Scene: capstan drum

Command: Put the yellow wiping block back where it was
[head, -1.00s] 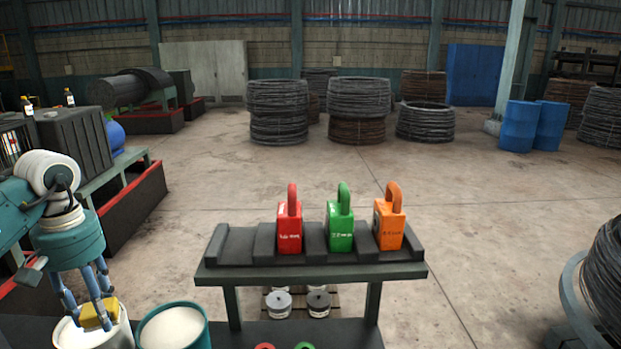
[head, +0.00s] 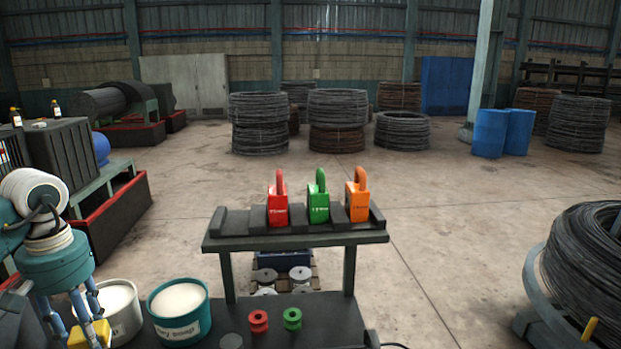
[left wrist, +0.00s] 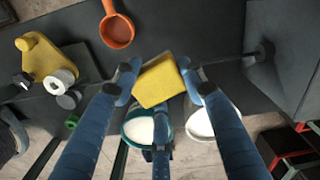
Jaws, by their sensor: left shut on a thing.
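My left gripper (head: 85,325) is shut on the yellow wiping block (head: 99,333), at the lower left of the head view. In the left wrist view, the block (left wrist: 160,82) sits between the blue fingers of the gripper (left wrist: 158,78). It is held nearer to me than the white bucket (head: 121,315) and the teal soap bucket (head: 180,325). In the left wrist view, dark bench top (left wrist: 83,22) shows around the block. I cannot tell the block's height above it. My right gripper is not in view.
A rack (head: 245,243) holds red, green and orange padlock-shaped blocks. A red spool (head: 258,321) and a green spool (head: 292,318) stand on the bench. The left wrist view shows an orange round-ended tool (left wrist: 117,31) and a yellow piece (left wrist: 45,62) nearby.

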